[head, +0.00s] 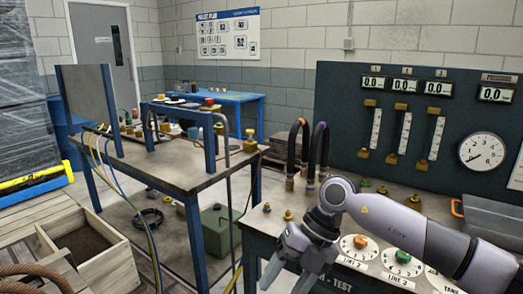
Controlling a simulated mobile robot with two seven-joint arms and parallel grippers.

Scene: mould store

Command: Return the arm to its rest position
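My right arm (400,228) comes in from the right edge, in front of the test bench. My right gripper (285,277) hangs at the bench's front left corner and points down and to the left. Its two fingers are spread with a gap between them, and I see nothing held. The fingertips are near the bottom edge of the picture. My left arm and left gripper do not show.
The test bench (257,222) carries hose fittings, line knobs and a gauge panel (340,120). A worktable (185,175) with a blue frame stands to the left. A wooden box (105,262) is on the floor at lower left. A blue table (238,98) is farther back.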

